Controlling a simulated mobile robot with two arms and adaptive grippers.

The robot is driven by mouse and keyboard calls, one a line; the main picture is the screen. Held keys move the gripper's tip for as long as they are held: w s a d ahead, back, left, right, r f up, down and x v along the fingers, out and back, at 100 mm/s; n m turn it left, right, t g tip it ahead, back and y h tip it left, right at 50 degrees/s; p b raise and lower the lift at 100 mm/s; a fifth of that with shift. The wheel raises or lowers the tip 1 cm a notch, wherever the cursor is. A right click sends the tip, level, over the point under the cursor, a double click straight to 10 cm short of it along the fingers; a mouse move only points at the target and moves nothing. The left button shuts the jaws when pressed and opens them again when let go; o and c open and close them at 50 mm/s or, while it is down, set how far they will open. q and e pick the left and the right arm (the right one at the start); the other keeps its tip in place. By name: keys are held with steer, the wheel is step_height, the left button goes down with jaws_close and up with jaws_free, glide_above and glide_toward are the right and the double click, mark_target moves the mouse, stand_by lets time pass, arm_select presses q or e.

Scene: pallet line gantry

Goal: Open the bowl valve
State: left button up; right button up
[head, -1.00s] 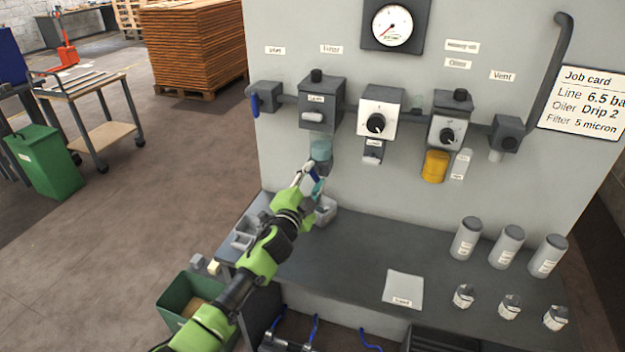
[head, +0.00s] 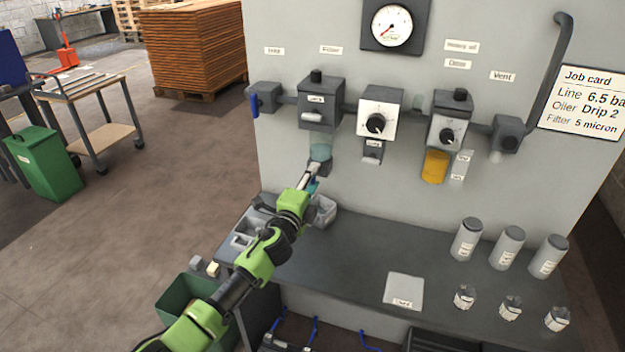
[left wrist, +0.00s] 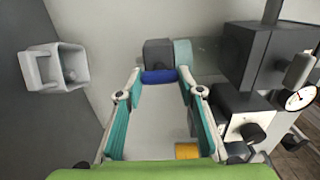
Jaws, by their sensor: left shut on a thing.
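The filter unit (head: 321,100) hangs on the grey panel with a teal bowl (head: 320,152) below it. The bowl also shows at the top of the left wrist view (left wrist: 183,54). Beside it there is the grey bowl valve block (left wrist: 158,52) with a blue lever (left wrist: 158,77). My left gripper (head: 313,182) is just under the bowl in the head view. In the left wrist view its teal-padded fingers (left wrist: 160,80) are at both ends of the blue lever, shut on it. In the head view the gripper hides most of the lever. My right gripper is out of view.
A grey cup (head: 324,211) stands on the bench below the bowl, close to my left gripper; it also shows in the wrist view (left wrist: 52,72). The inlet valve (head: 265,97) is left of the filter, the regulator (head: 379,113) right.

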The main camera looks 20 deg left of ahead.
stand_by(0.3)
arm_select(q)
steer(key=o, duration=1.1)
steer(key=shift+s, duration=0.1)
steer(key=s, duration=1.2)
steer(key=shift+a, duration=0.2)
steer(key=shift+f, duration=0.1)
